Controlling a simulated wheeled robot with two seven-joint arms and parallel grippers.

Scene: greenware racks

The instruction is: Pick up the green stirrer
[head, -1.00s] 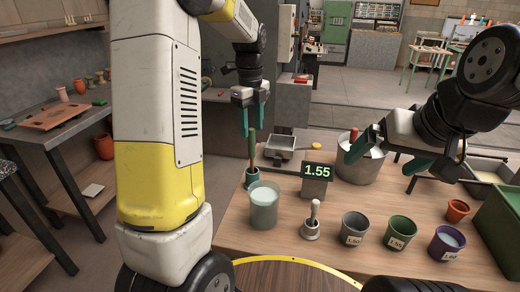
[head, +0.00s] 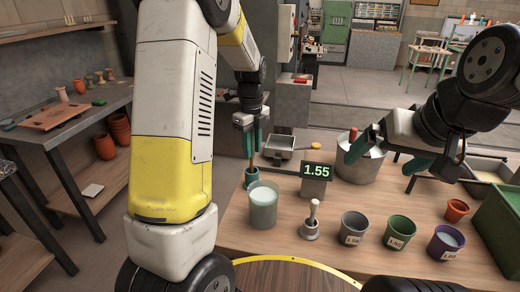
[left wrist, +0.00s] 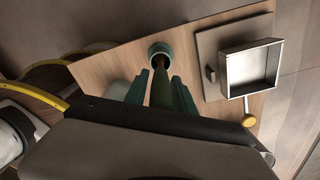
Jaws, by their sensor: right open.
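The green stirrer (left wrist: 160,92) stands upright in a small dark green cup (head: 252,180), which also shows in the left wrist view (left wrist: 160,51). My left gripper (head: 251,145) points down over the stirrer's upper part. In the left wrist view its two teal fingers (left wrist: 161,88) lie on either side of the stirrer, very close to it. I cannot tell whether they touch it. My right gripper (head: 385,152) is open and empty, above the right side of the table near the large metal pot.
The metal pot (head: 360,167) is behind.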

